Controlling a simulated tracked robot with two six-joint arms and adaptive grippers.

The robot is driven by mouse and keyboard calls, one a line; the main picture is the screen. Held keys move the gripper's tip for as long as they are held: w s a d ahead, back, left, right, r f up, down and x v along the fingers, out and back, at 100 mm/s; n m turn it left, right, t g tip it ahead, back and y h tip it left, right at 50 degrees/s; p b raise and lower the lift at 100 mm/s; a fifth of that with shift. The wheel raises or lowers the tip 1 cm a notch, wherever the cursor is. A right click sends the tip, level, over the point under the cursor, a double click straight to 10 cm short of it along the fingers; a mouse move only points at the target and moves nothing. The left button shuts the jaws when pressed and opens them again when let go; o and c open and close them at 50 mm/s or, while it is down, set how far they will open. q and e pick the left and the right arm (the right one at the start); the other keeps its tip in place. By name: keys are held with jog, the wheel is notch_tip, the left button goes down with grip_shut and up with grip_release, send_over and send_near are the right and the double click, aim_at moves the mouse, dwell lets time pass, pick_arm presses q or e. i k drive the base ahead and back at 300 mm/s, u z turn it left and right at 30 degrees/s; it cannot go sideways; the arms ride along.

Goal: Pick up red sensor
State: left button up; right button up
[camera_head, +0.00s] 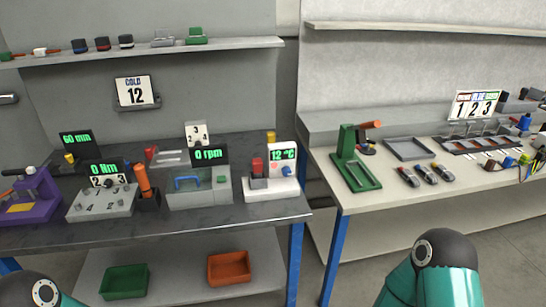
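A red block-like piece (257,166) sits on the white device with the green "12 °C" display (283,155), at the right end of the dark table. Another small red piece (151,153) is at the back of the dark table. I cannot tell which of these is the red sensor. Only rounded teal and dark parts of my arms show at the bottom edge; neither gripper is in view.
The dark table (255,224) also carries a purple device (33,197), a grey box (103,203) and a "0 rpm" machine (200,192). Green (124,281) and orange bins (229,267) sit below. The pale right table (395,202) holds a green press (357,172) and a grey tray (408,149).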

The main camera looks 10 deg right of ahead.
aim_at(257, 163)
jog(key=u, duration=0.1)
jog(key=i, duration=0.9)
jog(key=u, duration=0.5)
